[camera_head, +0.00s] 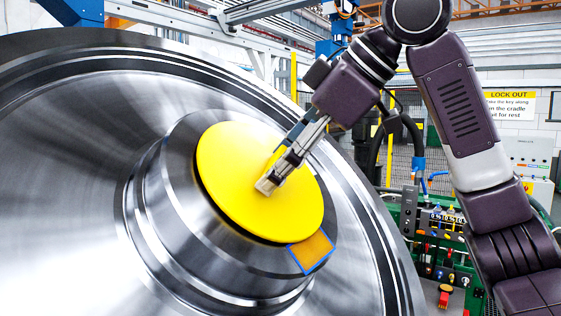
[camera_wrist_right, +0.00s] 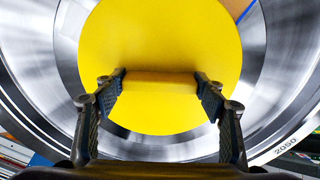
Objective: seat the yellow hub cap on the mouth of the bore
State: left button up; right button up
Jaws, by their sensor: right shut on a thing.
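The round yellow hub cap (camera_head: 235,175) lies over the end face of the steel wheel hub (camera_head: 170,220), and the bore mouth is hidden behind it. A thin dark line shows along the cap's left and lower edge; I cannot tell whether the cap touches the hub. My right gripper (camera_head: 270,182) is shut on the cap's raised yellow grip near its middle. In the right wrist view the two fingers (camera_wrist_right: 160,82) pinch the ends of this grip, with the cap's disc (camera_wrist_right: 160,40) filling the space beyond. My left gripper is not in view.
The large steel wheel (camera_head: 60,190) fills the left side. An orange patch with a blue outline (camera_head: 312,250) is on the hub below the cap. A green control panel (camera_head: 440,235) and a lock-out sign (camera_head: 510,106) stand behind my arm at the right.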

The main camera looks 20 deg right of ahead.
jog(key=shift+w+a+f, duration=0.15)
jog(key=shift+a+f, duration=0.05)
jog(key=shift+f, duration=0.3)
dwell(0.3)
jog(key=o, duration=1.6)
jog(key=shift+w+a, duration=0.15)
jog(key=shift+a, duration=0.05)
jog(key=shift+r, duration=0.1)
jog(key=shift+d, duration=0.1)
jog(key=shift+s+d+r, duration=0.15)
jog(key=shift+s, duration=0.05)
jog(key=v, duration=1.1)
jog(key=shift+s+r, duration=0.1)
jog(key=shift+r, duration=0.05)
